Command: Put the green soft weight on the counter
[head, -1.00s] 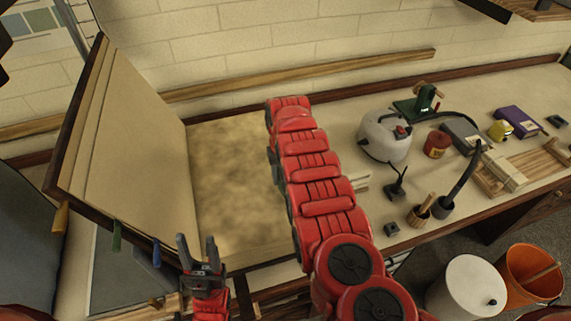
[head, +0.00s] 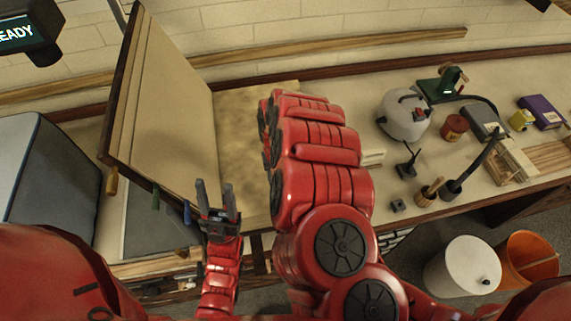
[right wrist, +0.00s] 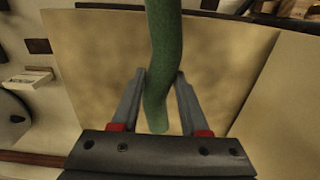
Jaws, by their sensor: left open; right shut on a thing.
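The green soft weight (right wrist: 160,45) is a long, limp, dark green roll in the right wrist view. My right gripper (right wrist: 161,80) is shut on it, one finger on each side, with its rounded end hanging past the fingers. Its far end runs out of the picture at the top. The head view hides this gripper and the weight behind my right arm. The counter (head: 355,98) is the long pale top along the wall. My left gripper (head: 218,198) is open and empty in front of the hinged board's lower edge.
A large hinged board (head: 168,115) stands open over a mottled tan sheet (head: 235,130). To the right are a white kettle-like pot (head: 404,115), a red tin (head: 454,127) and a brush cup (head: 427,194). White (head: 461,266) and orange (head: 528,262) buckets stand on the floor.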

